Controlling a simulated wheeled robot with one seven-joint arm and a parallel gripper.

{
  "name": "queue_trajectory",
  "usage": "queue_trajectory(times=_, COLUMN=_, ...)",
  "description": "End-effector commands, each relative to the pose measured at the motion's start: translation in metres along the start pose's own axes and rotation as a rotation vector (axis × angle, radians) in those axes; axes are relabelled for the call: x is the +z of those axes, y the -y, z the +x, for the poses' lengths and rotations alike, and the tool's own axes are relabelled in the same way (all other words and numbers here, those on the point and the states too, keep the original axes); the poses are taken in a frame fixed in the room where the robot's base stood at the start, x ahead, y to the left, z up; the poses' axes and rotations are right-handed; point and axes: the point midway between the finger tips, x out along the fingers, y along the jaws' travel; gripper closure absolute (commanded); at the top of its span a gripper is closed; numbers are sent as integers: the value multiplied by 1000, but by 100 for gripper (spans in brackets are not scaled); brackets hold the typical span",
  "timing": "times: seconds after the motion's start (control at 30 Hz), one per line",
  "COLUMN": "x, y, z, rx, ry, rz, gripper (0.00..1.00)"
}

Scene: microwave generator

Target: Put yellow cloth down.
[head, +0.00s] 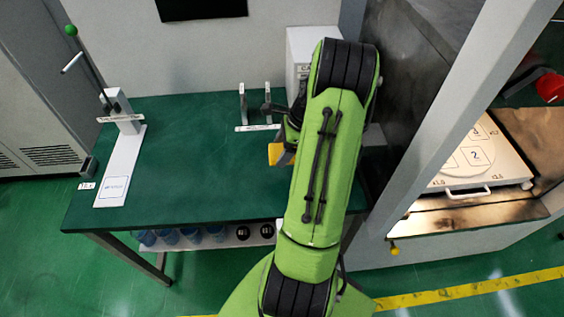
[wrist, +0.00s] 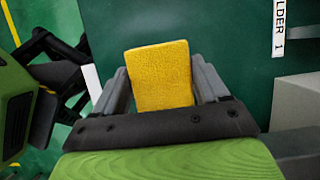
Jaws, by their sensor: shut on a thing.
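The yellow cloth (wrist: 160,75) is a small flat rectangle held between the two grey fingers of my gripper (wrist: 162,88) in the wrist view. My gripper is shut on it. In the head view a small part of the cloth (head: 277,154) shows just left of my green arm, over the green table (head: 190,185). My arm hides most of my gripper there. I cannot tell from these views whether the cloth touches the table top.
A white stand (head: 120,165) with a rod is at the table's left. A small white holder (head: 257,127) stands at the back, near a white box (head: 305,50). A metal-framed chamber with a white plate (head: 478,160) is at right. The table's middle is clear.

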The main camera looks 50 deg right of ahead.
Motion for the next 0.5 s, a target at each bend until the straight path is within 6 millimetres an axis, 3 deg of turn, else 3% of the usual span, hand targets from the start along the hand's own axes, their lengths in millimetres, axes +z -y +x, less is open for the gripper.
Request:
queue_trajectory(times=0.2, x=-18, y=-2, z=44, rx=7, ry=1, rz=3, gripper=55)
queue_trajectory(times=0.5, x=-36, y=-2, z=86, rx=6, ry=0, rz=0, gripper=55)
